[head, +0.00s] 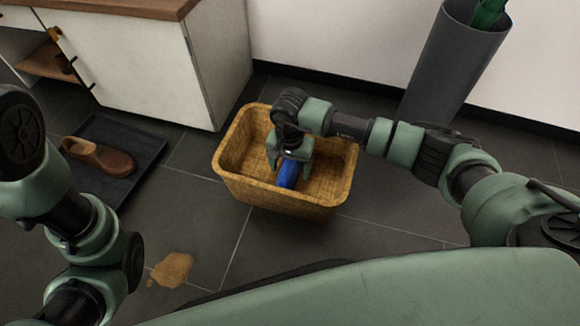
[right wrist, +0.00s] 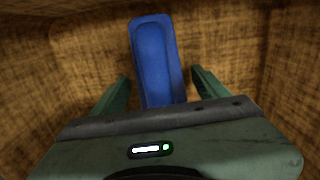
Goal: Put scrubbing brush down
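The scrubbing brush shows as a long blue body (head: 288,175) inside the woven basket (head: 262,193). In the right wrist view the brush (right wrist: 153,55) appears to lie on the basket's bottom. My right gripper (right wrist: 160,78) reaches down into the basket, also seen in the head view (head: 291,165). Its two fingers are spread, one on each side of the brush, with a visible gap on both sides. The near end of the brush is hidden under the gripper body. My left arm shows at the left edge of the head view, but its gripper is not in view.
A brown shoe (head: 98,156) lies on a dark tray (head: 140,140) left of the basket. A brown stain (head: 172,269) is on the tiled floor. A white cabinet (head: 150,65) stands behind, and a grey bin (head: 455,60) stands at the back right.

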